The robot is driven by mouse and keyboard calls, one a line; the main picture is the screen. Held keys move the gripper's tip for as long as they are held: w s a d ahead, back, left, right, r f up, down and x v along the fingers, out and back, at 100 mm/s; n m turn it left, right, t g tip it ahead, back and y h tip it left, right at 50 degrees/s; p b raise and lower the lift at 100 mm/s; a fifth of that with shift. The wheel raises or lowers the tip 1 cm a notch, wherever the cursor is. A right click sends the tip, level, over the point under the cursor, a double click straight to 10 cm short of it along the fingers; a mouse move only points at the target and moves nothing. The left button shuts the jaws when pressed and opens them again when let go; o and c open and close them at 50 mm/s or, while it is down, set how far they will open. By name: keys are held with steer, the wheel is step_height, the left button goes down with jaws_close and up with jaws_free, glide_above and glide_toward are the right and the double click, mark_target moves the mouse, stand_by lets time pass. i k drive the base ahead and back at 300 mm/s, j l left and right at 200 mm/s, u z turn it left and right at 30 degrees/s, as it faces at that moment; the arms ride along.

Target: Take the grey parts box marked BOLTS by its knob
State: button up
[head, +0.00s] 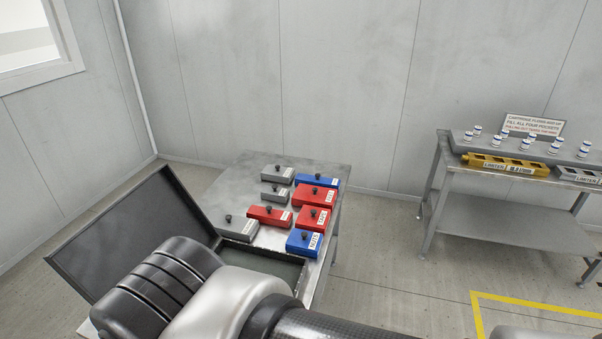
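Three grey parts boxes with dark knobs and white labels stand on a metal table (300,161). One grey box (284,178) is at the back, a smaller grey box (269,197) is just in front of it, and a third grey box (236,235) is at the front left, partly behind the open lid of a dark case. Their labels are too small to read, so I cannot tell which says BOLTS. My arm crosses the bottom of the view. My gripper is not in view.
Red boxes (318,204) and blue boxes (302,248) stand close beside the grey ones. The dark case (264,262) lies open at the table's near side, its raised lid (130,235) at the left. A second table (480,184) with cartridges stands at right, floor between.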

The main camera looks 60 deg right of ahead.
mark_target(277, 171)
steer(key=z, duration=1.8)
steer(key=l+z, duration=0.1)
steer(key=i+l+u, duration=0.1)
steer(key=l, duration=0.3)
steer(key=i+l+u, duration=0.15)
steer(key=l, duration=0.3)
steer(key=i+l+u, duration=0.1)
steer(key=l, duration=0.35)
steer(key=i+l+u, duration=0.1)
steer(key=l, duration=0.4)
steer(key=i+l+u, duration=0.1)
steer(key=l, duration=0.35)
steer(key=i+l+u, duration=0.15)
steer(key=i, duration=0.3)
steer(key=i+l+u, duration=0.2)
steer(key=i, duration=0.25)
steer(key=i+l+u, duration=0.15)
steer(key=i, duration=0.3)
